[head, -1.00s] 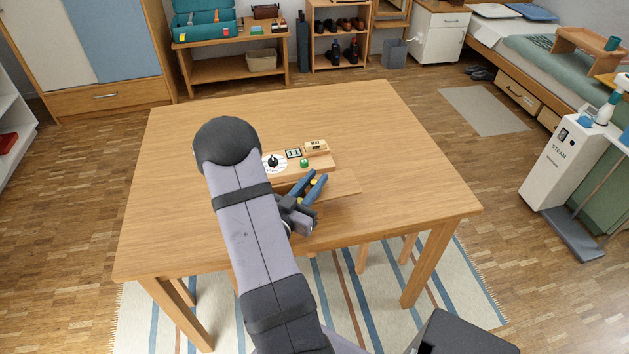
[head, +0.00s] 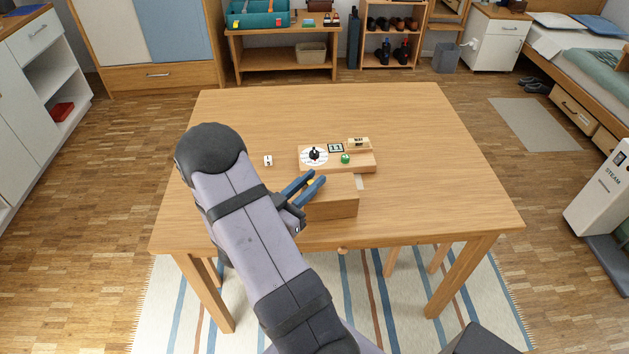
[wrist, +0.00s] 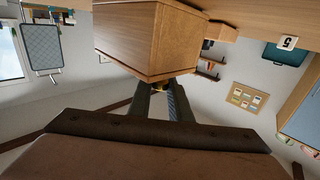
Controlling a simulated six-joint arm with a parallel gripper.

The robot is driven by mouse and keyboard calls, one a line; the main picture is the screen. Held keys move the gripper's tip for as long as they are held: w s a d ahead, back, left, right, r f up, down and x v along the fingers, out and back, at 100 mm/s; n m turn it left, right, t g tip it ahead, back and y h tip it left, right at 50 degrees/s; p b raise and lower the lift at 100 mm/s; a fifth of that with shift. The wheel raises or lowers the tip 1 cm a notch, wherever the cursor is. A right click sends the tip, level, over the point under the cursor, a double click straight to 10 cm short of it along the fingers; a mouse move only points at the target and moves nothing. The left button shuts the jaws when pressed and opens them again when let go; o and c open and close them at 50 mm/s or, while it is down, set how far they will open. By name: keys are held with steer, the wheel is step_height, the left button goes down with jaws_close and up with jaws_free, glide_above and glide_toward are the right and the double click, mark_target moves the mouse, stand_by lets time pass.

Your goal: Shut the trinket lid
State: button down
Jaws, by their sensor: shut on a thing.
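A wooden box-like piece (head: 332,208) juts out at the near side of a wooden desk organiser (head: 365,167). Its large plain faces also show in the wrist view (wrist: 125,40). I see no separate lid and cannot tell how far open it stands. In the wrist view, the fingers (wrist: 160,92) close around a small brass-coloured knob (wrist: 159,86) at the edge of this piece. The knob is mostly hidden between the fingertips.
The organiser carries a round white dial (head: 314,155), a number card (head: 336,148), a green object (head: 346,158) and a small block (head: 358,143). A white numbered cube (head: 268,160) lies to the left. The wooden table (head: 430,150) is clear on the right.

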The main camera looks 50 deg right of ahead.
steer(key=c, duration=1.6)
jaws_free()
steer(key=shift+s+a+b, duration=0.15)
steer(key=shift+a+b, duration=0.4)
steer(key=shift+a, duration=3.1)
